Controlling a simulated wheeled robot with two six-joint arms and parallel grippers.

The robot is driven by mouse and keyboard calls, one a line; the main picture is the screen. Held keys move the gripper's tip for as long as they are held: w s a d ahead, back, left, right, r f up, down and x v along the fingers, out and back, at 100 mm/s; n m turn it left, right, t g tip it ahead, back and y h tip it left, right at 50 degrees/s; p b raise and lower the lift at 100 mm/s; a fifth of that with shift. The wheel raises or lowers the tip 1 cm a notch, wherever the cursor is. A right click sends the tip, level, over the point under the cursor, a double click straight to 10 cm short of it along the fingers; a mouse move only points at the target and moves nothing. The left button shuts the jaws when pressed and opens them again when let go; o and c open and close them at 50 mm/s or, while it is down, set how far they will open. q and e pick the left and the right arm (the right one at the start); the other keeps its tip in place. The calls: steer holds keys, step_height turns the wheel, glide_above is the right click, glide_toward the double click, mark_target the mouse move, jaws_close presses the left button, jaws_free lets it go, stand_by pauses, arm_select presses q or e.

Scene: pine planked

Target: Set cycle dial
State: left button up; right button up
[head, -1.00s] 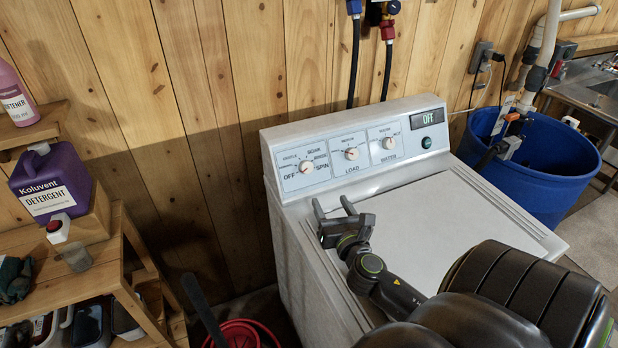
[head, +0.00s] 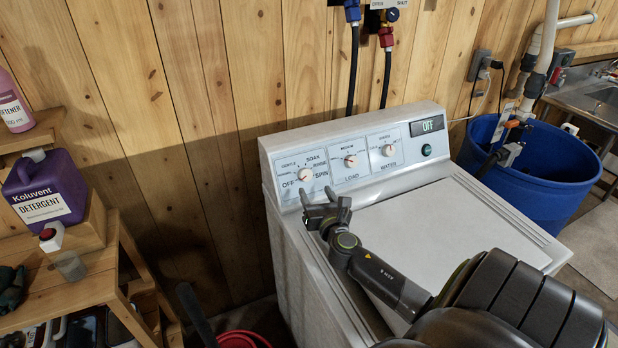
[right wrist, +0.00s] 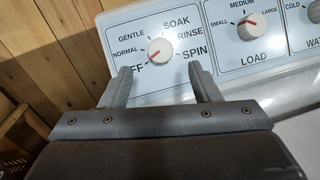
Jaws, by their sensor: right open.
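The cycle dial (head: 305,174) is a white knob with a red pointer on the left of the washer's panel. In the right wrist view the cycle dial (right wrist: 160,51) is ringed by OFF, NORMAL, GENTLE, SOAK, RINSE and SPIN, and its pointer is toward the lower left, near OFF. My right gripper (head: 320,197) is open and empty, just in front of and below the dial. In the right wrist view its fingertips (right wrist: 161,72) stand apart on either side below the knob, not gripping it. My left gripper is not in view.
The load dial (head: 351,160) and water dial (head: 388,150) sit to the right on the same panel. The display (head: 427,125) reads OFF, with a green button (head: 426,150) below. The washer lid (head: 450,225) is closed and bare. A detergent jug (head: 45,190) stands on the left shelf.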

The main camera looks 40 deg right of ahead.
mark_target(307, 175)
steer(key=x, duration=0.7)
steer(key=shift+d, duration=0.1)
steer(key=c, duration=1)
steer(key=shift+m+g, duration=0.3)
steer(key=shift+m, duration=0.2)
steer(key=m+g+h+p, duration=0.1)
steer(key=m, duration=0.1)
steer(key=m+h+p, duration=0.1)
steer(key=m, duration=0.1)
steer(key=shift+w+r+m+g, duration=0.1)
steer(key=shift+r+m+g, duration=0.1)
steer(key=shift+m+g, duration=0.2)
steer(key=shift+a+m+g+h+p, duration=0.1)
steer(key=shift+m+g+h+p, duration=0.3)
steer(key=shift+m, duration=0.85)
steer(key=shift+a+m+g+h+p, duration=0.1)
steer(key=shift+m+g+p, duration=0.6)
steer(key=shift+m, duration=0.55)
